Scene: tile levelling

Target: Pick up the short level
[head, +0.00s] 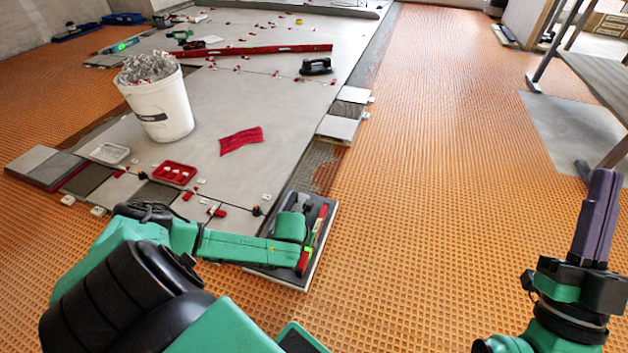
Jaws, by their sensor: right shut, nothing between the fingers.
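A short red level (318,226) with a yellow-green vial lies along the right side of a dark tray-like board (277,276) on the floor, front centre. My left arm reaches in from the left across this board, and its green link covers part of it. I cannot make out the left gripper's fingers there. My right gripper (597,215) stands at the far right, pointing up with its dark purple fingers together. It is shut and empty, well apart from the level.
A long red level (262,49) lies across the grey tiles at the back. A white bucket (160,108), a red cloth (241,141) and a red tray (174,173) stand on the tiles. A table (598,82) is at right. Orange floor between is clear.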

